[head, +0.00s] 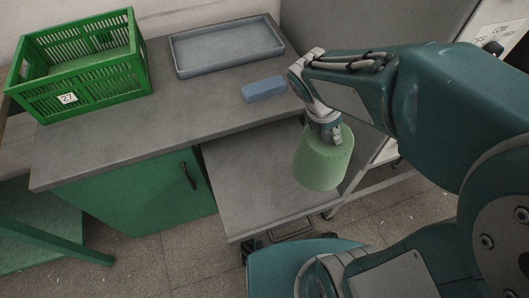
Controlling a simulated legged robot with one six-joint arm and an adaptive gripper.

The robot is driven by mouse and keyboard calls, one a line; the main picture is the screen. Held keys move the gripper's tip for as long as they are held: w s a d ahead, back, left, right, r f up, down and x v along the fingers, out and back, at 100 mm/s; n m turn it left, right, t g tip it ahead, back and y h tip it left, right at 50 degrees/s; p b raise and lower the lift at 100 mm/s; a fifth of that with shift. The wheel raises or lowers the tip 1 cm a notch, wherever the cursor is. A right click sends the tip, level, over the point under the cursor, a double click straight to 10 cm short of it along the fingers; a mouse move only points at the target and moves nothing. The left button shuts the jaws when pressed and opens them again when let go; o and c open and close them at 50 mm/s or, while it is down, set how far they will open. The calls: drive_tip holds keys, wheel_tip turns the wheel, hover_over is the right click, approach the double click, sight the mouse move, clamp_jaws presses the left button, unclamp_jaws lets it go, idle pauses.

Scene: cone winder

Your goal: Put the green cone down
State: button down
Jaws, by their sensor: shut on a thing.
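The green cone (323,163) is pale green with a rounded, tapered body. It hangs from my gripper (329,137) at the right of the head view, with its wide end downward and slightly tilted. My gripper is shut on its upper end; the fingertips are partly hidden. The cone appears over the right part of a lower grey surface (250,190). I cannot tell whether its base touches that surface.
A grey worktop (150,105) holds a green crate (82,65) labelled 27, a shallow grey tray (227,47) and a blue block (264,89). A green cabinet (140,195) with a dark handle is below. The lower surface's left part is bare.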

drive_tip(key=shift+w+a, duration=0.25)
drive_tip(key=shift+w+a+f+n, duration=0.15)
drive_tip(key=shift+a+f+n, duration=0.1)
drive_tip(key=shift+n, duration=0.05)
drive_tip(key=w+a+f, duration=0.4)
drive_tip(key=a+f, duration=0.8)
drive_tip(key=shift+f, duration=0.2)
drive_tip(key=shift+c, duration=0.8)
unclamp_jaws()
drive_tip(key=shift+d+f, duration=0.1)
